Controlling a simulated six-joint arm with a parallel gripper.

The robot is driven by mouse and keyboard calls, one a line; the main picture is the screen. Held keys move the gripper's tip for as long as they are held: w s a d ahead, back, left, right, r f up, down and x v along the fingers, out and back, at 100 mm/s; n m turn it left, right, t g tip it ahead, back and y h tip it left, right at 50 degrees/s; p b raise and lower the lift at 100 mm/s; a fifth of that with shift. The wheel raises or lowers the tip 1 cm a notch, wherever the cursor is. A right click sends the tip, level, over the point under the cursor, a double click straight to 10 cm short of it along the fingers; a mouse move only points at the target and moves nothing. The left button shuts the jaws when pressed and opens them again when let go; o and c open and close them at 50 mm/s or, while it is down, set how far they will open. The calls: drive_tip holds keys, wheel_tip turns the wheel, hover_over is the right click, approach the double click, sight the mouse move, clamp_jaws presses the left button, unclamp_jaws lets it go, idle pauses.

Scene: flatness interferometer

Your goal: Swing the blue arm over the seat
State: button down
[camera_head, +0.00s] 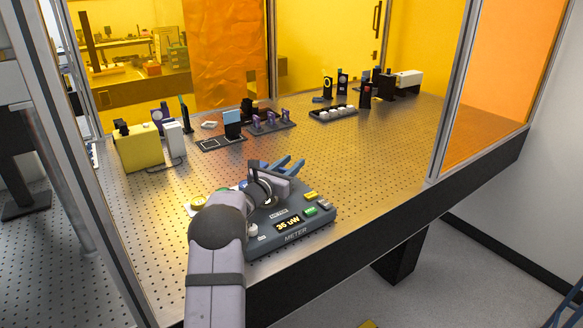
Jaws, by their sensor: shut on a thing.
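My gripper (279,174) reaches over the back of the dark blue-grey meter console (322,214) at the table's near edge. Its jaws are small in the picture and partly covered by my own wrist. They are shut at blue bar-like parts, which I take to be the blue arm (294,166). The exact contact between jaws and bar is too small to see. The blue arm shows just behind the console, low over the perforated table. I cannot make out the seat for certain; my arm and wrist cover part of the console and the area beside it.
The console shows "35 uW" and has yellow and green buttons. A yellow box (140,150), a light blue plate in a mount (232,118) and purple holders (270,120) stand farther back. The perforated table (350,150) is clear to the right. A metal post (455,85) rises at right.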

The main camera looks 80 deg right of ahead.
drive_tip(key=shift+f+t+b, duration=0.1)
drive_tip(key=shift+t+b, duration=0.4)
drive_tip(key=shift+b, duration=0.05)
drive_tip(key=shift+w+n+t+b, duration=0.15)
drive_tip(key=shift+n+t+b, duration=0.15)
drive_tip(key=shift+n+b, duration=0.35)
drive_tip(key=shift+d, duration=0.1)
drive_tip(key=shift+r, duration=0.25)
drive_tip(key=c, duration=1.3)
unclamp_jaws()
drive_tip(key=shift+w+f, duration=0.1)
drive_tip(key=shift+f, duration=0.05)
